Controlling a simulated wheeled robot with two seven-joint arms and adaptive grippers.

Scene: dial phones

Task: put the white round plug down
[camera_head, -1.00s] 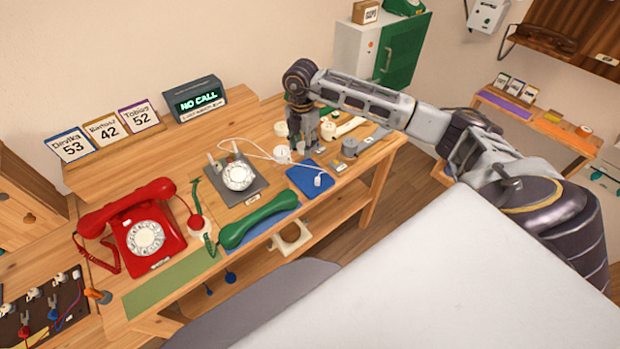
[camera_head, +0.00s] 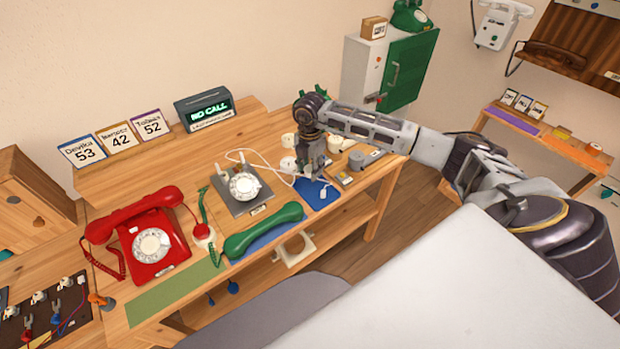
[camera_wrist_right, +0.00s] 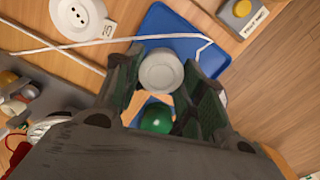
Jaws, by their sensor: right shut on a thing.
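My right gripper (camera_head: 311,176) is shut on the white round plug (camera_wrist_right: 161,72), which shows between the two fingers in the wrist view. In the head view the fingers hide the plug. The gripper points down over the edge of a blue mat (camera_head: 318,201), which lies under the plug in the wrist view (camera_wrist_right: 170,24). I cannot tell whether the plug touches the mat. My left gripper is not in view.
A white round socket (camera_wrist_right: 82,16) lies beside the mat, with white cable (camera_wrist_right: 30,50) near it. A dial base (camera_head: 243,187), a green handset (camera_head: 262,231) and a red phone (camera_head: 150,243) stand to the left. A yellow button (camera_wrist_right: 242,8) lies right of the mat.

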